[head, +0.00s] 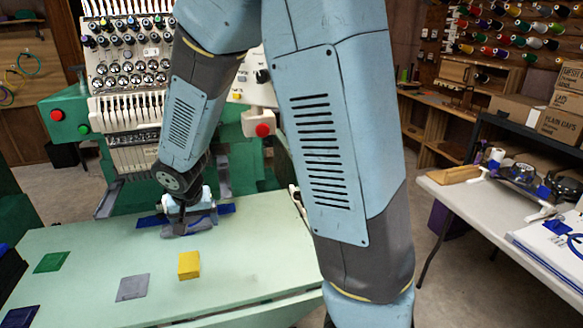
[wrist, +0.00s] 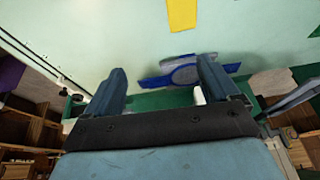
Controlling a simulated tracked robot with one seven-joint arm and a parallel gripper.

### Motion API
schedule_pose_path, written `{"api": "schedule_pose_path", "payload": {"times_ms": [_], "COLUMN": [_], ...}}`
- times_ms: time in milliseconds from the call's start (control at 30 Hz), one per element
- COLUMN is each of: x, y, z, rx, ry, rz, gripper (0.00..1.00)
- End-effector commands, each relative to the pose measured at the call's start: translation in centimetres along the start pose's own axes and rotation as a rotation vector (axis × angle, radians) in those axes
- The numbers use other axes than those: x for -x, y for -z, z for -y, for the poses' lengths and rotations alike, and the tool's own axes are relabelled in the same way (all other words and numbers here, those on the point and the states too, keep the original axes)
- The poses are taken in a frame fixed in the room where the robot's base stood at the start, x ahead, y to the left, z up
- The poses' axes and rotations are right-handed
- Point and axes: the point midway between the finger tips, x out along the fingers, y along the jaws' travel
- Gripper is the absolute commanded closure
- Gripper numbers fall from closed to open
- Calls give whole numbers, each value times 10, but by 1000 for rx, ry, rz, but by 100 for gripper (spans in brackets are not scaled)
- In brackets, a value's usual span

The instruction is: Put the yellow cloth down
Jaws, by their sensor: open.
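The yellow cloth (head: 189,265) lies as a small, thick folded block on the pale green table (head: 90,290), in front of my gripper. In the wrist view the yellow cloth (wrist: 183,15) shows at the top edge, partly cut off, beyond the fingertips and apart from them. My gripper (head: 188,224) is at the far part of the table, near a blue item. In the wrist view my gripper (wrist: 158,76) has its two fingers spread wide, with no cloth between them.
A blue oval hoop-like item (wrist: 185,74) lies by the fingers. A green patch (head: 51,262), a grey patch (head: 133,287) and a dark blue patch (head: 19,316) lie on the table. The embroidery machine (head: 125,70) stands behind. A white table (head: 470,205) is at right.

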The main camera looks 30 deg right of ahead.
Motion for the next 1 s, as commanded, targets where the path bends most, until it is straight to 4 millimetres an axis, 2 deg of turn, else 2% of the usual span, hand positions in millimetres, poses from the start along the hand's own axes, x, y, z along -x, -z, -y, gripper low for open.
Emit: {"api": "schedule_pose_path", "payload": {"times_ms": [33, 233, 467, 700, 1000], "x": [14, 63, 120, 176, 237], "y": [6, 15, 11, -9, -52], "z": [-13, -59, -109, -155, -194], "rx": [-10, -8, 10, 48, 119], "ry": [9, 31, 55, 71, 66], "rz": [-1, 1, -12, -42, -98], "gripper": [12, 12, 12, 12, 12]}}
